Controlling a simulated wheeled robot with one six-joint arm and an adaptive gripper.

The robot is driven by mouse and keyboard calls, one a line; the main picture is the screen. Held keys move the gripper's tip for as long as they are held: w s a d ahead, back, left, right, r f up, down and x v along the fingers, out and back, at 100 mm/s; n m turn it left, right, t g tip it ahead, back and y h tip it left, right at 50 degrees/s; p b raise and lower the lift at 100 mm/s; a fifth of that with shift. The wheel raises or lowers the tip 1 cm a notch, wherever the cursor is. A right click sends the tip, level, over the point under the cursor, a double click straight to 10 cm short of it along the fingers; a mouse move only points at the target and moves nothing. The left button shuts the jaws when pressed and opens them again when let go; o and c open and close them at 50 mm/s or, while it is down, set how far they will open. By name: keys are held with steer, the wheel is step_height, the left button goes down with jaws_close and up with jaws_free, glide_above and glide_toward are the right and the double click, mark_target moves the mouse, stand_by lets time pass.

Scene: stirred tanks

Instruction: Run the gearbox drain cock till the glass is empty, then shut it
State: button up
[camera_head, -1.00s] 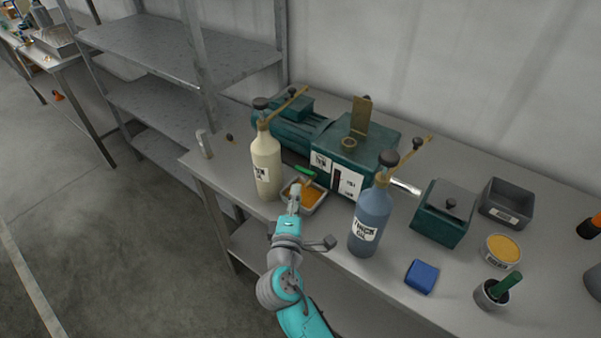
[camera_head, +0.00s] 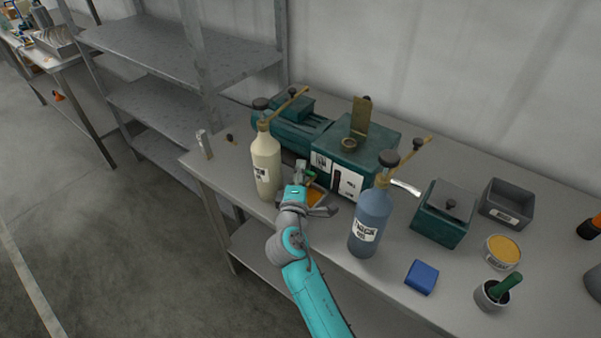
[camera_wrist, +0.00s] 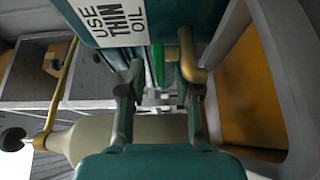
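The green gearbox (camera_head: 370,140) stands on the bench with its brass lid raised. A label reading USE THIN OIL (camera_wrist: 118,20) is on its front. The sight glass (camera_head: 337,178) looks like a narrow dark upright strip; its level is too small to read. The brass drain cock (camera_wrist: 188,50) has a green lever (camera_wrist: 157,65). My gripper (camera_wrist: 160,95) is at the cock, its fingers apart on either side of the lever; contact is not clear. The tray (camera_head: 324,204) under the cock holds amber oil and shows right in the wrist view (camera_wrist: 285,70). My gripper partly hides cock and tray.
A cream bottle (camera_head: 266,165) stands close left of my gripper, a blue THICK OIL bottle (camera_head: 371,222) close right.

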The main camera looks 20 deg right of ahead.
jaws_close()
steer(key=shift+w+m+g+h, duration=0.2)
steer(key=shift+m+g+h, duration=0.25)
steer(key=shift+h, duration=0.25)
steer(key=shift+m+h, duration=0.25)
steer(key=shift+h, duration=0.05)
steer(key=shift+d, duration=0.1)
steer(key=shift+o, duration=1.2)
jaws_free()
